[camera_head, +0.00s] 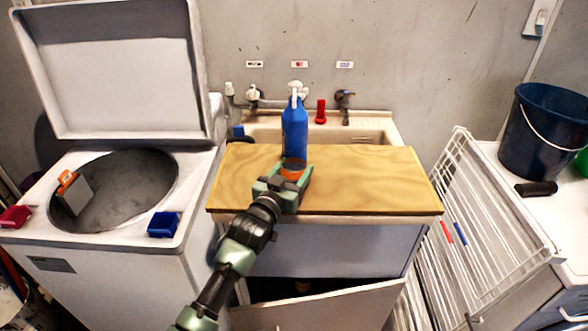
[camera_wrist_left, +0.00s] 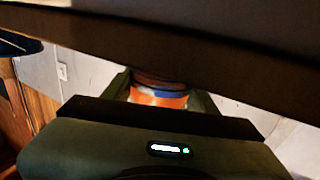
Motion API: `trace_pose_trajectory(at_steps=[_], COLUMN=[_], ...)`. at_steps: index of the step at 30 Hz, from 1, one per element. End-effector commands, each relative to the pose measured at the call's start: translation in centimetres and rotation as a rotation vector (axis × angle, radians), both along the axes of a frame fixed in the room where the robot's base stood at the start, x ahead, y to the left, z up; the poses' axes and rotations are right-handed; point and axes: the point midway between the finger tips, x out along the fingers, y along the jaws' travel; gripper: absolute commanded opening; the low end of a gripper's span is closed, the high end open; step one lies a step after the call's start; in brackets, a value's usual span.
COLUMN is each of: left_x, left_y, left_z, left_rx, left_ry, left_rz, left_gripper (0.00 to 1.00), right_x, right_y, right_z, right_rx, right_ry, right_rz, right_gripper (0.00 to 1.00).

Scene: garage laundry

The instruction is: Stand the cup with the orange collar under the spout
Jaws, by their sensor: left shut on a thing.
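The cup with the orange collar (camera_head: 293,170) is at the wooden board, just in front of the blue bottle (camera_head: 294,130) as seen in the head view. Its orange collar shows in the left wrist view (camera_wrist_left: 158,98) between the fingers. My left gripper (camera_head: 290,178) is shut on the cup and hides much of it. I cannot tell whether the cup touches the board. The blue bottle stands upright with a white pump head and a spout (camera_head: 294,100) toward me, above and behind the cup. My right gripper is not in view.
The wooden board (camera_head: 390,180) lies across the front of the sink (camera_head: 370,130); its right side is clear. An open-lidded washer (camera_head: 130,230) stands left, with a blue box (camera_head: 163,224) on its rim. A white drying rack (camera_head: 480,210) leans at right. A cabinet door (camera_head: 330,305) hangs open below.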

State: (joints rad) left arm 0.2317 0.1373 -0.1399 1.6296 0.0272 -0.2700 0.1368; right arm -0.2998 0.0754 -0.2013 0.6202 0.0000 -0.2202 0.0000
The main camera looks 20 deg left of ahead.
Motion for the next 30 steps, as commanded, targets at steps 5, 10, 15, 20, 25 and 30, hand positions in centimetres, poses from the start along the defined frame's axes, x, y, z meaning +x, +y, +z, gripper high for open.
trace_pose_trajectory(at_steps=[5, 10, 15, 20, 25, 30], left_x=[0.0, 0.0, 0.0, 0.0, 0.0, -2.1], left_y=[0.0, 0.0, 0.0, 0.0, 0.0, 0.3], left_z=[-0.2, -0.4, -0.5, -0.5, -0.1, -0.4], left_rx=[0.0, 0.0, 0.0, 0.0, 0.0, 0.0], left_ry=[-0.002, -0.001, -0.001, -0.001, -0.002, 0.001], left_rz=[0.0, 0.0, 0.0, 0.0, 0.0, 0.001], left_gripper=[0.2, 0.2, 0.8, 0.8, 0.8, 0.8], right_x=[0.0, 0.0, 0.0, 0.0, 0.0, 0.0], right_y=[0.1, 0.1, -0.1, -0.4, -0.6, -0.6], right_z=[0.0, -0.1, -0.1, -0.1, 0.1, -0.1], right_rx=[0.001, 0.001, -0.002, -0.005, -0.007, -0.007], right_ry=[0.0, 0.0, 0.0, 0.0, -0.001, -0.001], right_rz=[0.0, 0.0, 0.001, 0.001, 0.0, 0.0], right_gripper=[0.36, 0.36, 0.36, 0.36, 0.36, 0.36])
